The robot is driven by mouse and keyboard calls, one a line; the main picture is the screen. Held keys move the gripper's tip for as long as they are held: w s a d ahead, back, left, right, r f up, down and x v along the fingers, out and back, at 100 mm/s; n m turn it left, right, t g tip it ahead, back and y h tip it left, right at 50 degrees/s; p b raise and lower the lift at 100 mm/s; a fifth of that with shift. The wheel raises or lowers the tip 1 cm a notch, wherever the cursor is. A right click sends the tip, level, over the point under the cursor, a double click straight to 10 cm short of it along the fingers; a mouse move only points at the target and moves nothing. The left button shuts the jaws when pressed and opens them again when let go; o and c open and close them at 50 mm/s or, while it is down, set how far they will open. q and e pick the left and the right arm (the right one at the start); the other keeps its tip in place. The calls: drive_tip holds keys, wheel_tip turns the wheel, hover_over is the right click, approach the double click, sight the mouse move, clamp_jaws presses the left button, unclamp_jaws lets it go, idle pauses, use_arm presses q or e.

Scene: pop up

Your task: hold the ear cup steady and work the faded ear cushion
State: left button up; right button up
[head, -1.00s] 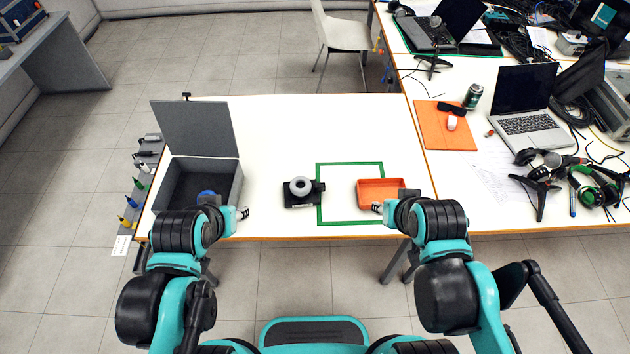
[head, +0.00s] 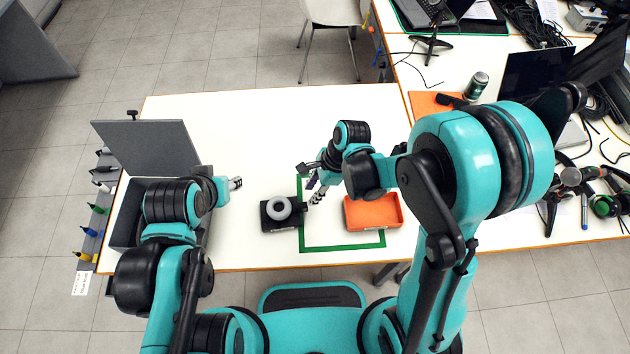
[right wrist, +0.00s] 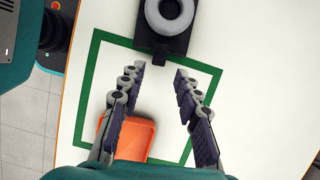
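The ear cup is a black block-like piece (head: 283,226) on the white table, left of the green frame. A grey ring, the faded ear cushion (head: 279,203), lies on top of it; it also shows in the right wrist view (right wrist: 171,12) at the top edge. My right gripper (head: 313,190) is just to the right of the ear cup, above the green frame. In the right wrist view its fingers (right wrist: 160,85) are apart with nothing between them. My left gripper (head: 238,184) is near the grey box, left of the ear cup; its finger state is too small to tell.
An orange tray (head: 372,213) sits in the right part of the green frame (head: 342,247). A grey box with a raised lid (head: 150,148) stands at the left. The back of the white table (head: 250,120) is clear. A side table with laptop and cables is at right.

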sight(304, 205)
drive_tip(key=b+x, duration=0.6)
drive_tip(key=x, duration=0.1)
drive_tip(key=shift+a+f, duration=0.1)
drive_tip(key=shift+f, duration=0.3)
drive_tip(key=shift+r, duration=0.1)
clamp_jaws()
idle(0.6)
